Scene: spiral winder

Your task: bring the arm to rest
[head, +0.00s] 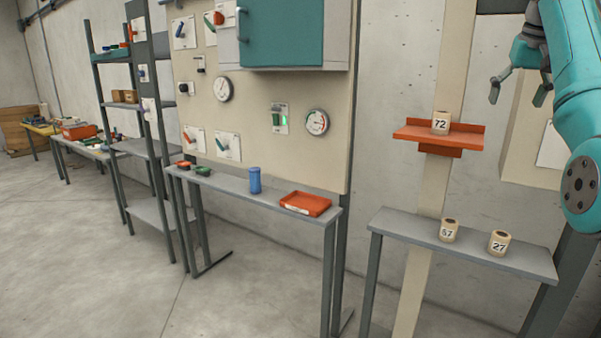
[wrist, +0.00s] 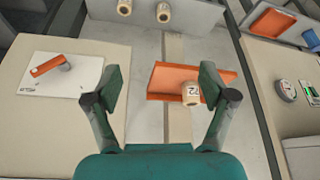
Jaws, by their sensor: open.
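My gripper (head: 520,91) is at the upper right of the head view, with its two fingers apart and nothing between them. In the wrist view, my gripper (wrist: 160,88) is also open and empty. Beyond its fingers is an orange shelf (head: 403,131) bearing a beige spool marked 72 (head: 441,123). In the wrist view the orange shelf (wrist: 165,80) shows between the fingers, and the right finger overlaps the spool (wrist: 190,95) in the picture. My arm is raised along the right edge of the head view.
Spools marked 57 (head: 449,230) and 27 (head: 499,243) stand on a grey bench (head: 405,226). A control panel (head: 265,110) with dials and levers is at the centre. A blue cylinder (head: 255,180) and red tray (head: 306,204) sit on another bench. The left floor is clear.

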